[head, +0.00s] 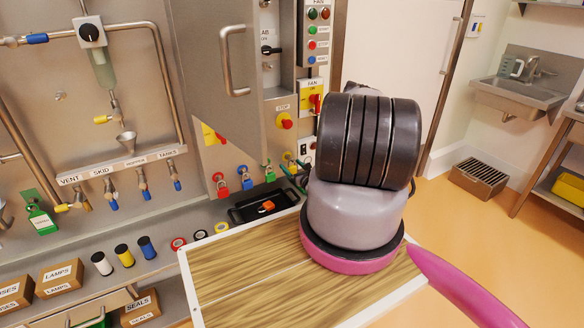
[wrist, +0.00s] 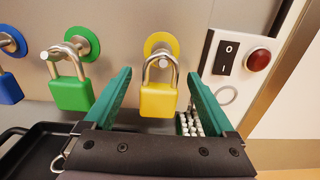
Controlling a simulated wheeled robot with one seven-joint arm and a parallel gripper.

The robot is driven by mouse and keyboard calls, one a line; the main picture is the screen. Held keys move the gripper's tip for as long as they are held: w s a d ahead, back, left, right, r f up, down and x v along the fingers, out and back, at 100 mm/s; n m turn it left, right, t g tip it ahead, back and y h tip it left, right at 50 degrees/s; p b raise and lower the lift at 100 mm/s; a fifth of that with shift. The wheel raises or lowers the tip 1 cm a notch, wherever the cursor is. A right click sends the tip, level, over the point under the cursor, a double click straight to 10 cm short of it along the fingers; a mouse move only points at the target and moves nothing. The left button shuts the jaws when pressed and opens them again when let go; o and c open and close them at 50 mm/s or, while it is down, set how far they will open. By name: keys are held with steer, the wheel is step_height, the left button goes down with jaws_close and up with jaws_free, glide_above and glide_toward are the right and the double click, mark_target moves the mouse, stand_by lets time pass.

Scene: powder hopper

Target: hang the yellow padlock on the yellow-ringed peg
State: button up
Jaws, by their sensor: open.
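The yellow padlock (wrist: 158,100) hangs upright in the wrist view, its steel shackle looped around the peg with the yellow ring (wrist: 152,40). The peg's round end shows inside the top of the shackle. My gripper (wrist: 158,76) is open, one green finger on each side of the padlock, with a gap to the body on both sides. In the head view my arm hides most of the gripper (head: 294,178) and blocks a clear look at the yellow padlock.
A green padlock (wrist: 73,92) and a blue padlock (wrist: 9,87) hang to the left on their own pegs. A switch plate (wrist: 238,57) is close on the right. A black tray (head: 240,215) holding an orange item (head: 266,206) lies on the ledge below.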

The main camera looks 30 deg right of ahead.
steer(key=s, duration=1)
steer(key=shift+s+d, duration=0.15)
steer(key=shift+s, duration=0.25)
